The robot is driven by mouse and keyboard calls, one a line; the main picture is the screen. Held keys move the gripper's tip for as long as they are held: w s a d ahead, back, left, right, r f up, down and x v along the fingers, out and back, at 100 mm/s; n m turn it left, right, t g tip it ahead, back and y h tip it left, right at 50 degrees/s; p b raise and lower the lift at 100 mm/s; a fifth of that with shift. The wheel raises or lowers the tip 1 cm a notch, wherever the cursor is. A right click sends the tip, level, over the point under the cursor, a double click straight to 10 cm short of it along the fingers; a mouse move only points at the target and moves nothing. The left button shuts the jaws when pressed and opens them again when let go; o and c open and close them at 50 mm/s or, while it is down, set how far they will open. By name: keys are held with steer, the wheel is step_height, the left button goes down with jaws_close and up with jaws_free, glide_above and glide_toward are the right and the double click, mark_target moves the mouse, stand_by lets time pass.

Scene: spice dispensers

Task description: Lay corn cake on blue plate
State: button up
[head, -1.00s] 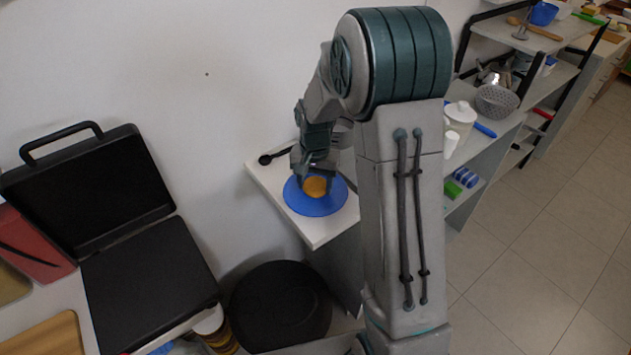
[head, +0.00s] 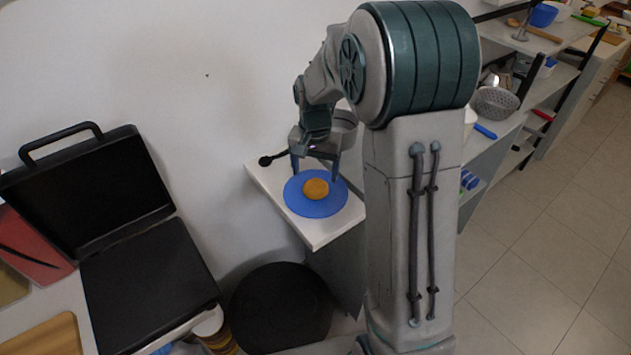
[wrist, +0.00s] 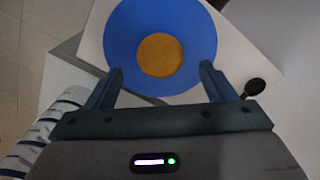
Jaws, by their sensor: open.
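The corn cake (head: 315,188), a round orange-brown disc, lies on the blue plate (head: 299,205), near its middle. In the wrist view the corn cake (wrist: 160,55) sits inside the rim of the blue plate (wrist: 122,40), toward the side nearer my gripper. My gripper (head: 315,176) is open and empty, raised just behind and above the cake. In the wrist view my gripper's two fingers (wrist: 160,77) are spread wide, with the cake ahead of and between them, not touching it.
The plate stands on a small white counter (head: 318,235). A black spoon-like utensil (head: 268,159) lies behind it. Shelves with kitchenware stand at the right.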

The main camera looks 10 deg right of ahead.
mark_target(315, 188)
step_height(315, 188, up, 6)
steer(key=r, duration=0.1)
steer(key=s+r+n+t, duration=0.15)
steer(key=s+r, duration=0.25)
steer(key=s, duration=0.6)
steer(key=s+f+n+t, duration=0.1)
steer(key=s+n, duration=0.3)
steer(key=s, duration=0.8)
steer(key=shift+s+d+f, duration=0.15)
steer(key=shift+s+f, duration=0.15)
steer(key=shift+t, duration=0.25)
